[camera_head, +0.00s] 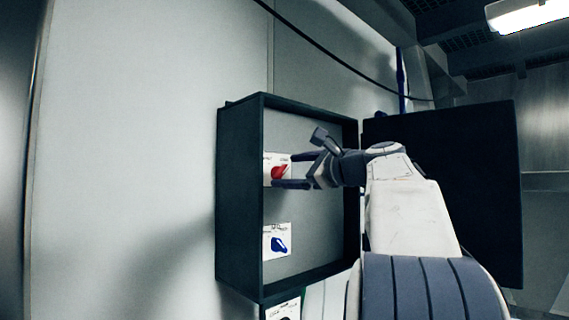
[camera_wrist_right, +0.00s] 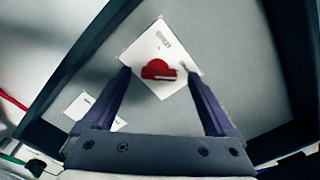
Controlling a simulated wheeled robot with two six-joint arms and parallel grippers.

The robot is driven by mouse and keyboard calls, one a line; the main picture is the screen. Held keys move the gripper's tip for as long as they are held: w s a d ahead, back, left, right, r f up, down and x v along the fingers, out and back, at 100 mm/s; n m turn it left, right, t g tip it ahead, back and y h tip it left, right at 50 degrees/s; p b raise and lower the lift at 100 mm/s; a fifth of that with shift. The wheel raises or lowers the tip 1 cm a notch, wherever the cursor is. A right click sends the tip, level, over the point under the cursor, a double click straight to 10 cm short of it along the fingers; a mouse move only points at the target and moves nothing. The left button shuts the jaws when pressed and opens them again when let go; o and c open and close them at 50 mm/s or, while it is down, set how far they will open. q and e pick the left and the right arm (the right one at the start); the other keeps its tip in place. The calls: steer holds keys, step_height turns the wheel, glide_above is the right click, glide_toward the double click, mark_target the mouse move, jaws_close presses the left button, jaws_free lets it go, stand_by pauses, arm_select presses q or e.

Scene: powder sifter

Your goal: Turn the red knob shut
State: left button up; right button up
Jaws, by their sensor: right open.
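The red knob (camera_head: 279,172) sits on a white plate in the upper part of an open dark wall box (camera_head: 240,200). In the right wrist view the red knob (camera_wrist_right: 158,70) lies between and beyond my fingertips, on a white plate turned like a diamond. My right gripper (camera_head: 297,160) is open in front of the knob, with one finger above it and one just below. The right gripper (camera_wrist_right: 157,72) spans the plate's width, and I see no finger closed on the knob. My left gripper is out of view.
A blue knob (camera_head: 279,245) on a white plate (camera_head: 268,252) sits lower in the box. The box's dark door (camera_head: 480,190) hangs open on the right, behind my right arm. The wall left of the box is bare. A dark cable (camera_head: 330,50) runs above.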

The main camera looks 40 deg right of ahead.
steer(key=shift+w+a, duration=0.1)
steer(key=shift+w, duration=0.85)
steer(key=c, duration=1.4)
steer(key=shift+f, duration=0.1)
steer(key=n+b, duration=0.2)
steer(key=n, duration=0.1)
steer(key=shift+f+n, duration=0.15)
steer(key=shift+n, duration=0.15)
steer(key=n+b, duration=0.3)
steer(key=n, duration=0.1)
steer(key=shift+a+n, duration=0.1)
steer(key=shift+n, duration=0.2)
steer(key=n+b, duration=0.1)
steer(key=n, duration=0.3)
steer(key=shift+f+n+b, duration=0.15)
steer(key=shift+n+b, duration=0.15)
steer(key=shift+b, duration=0.1)
steer(key=n+b, duration=0.1)
steer(key=n, duration=0.4)
steer(key=shift+f, duration=0.1)
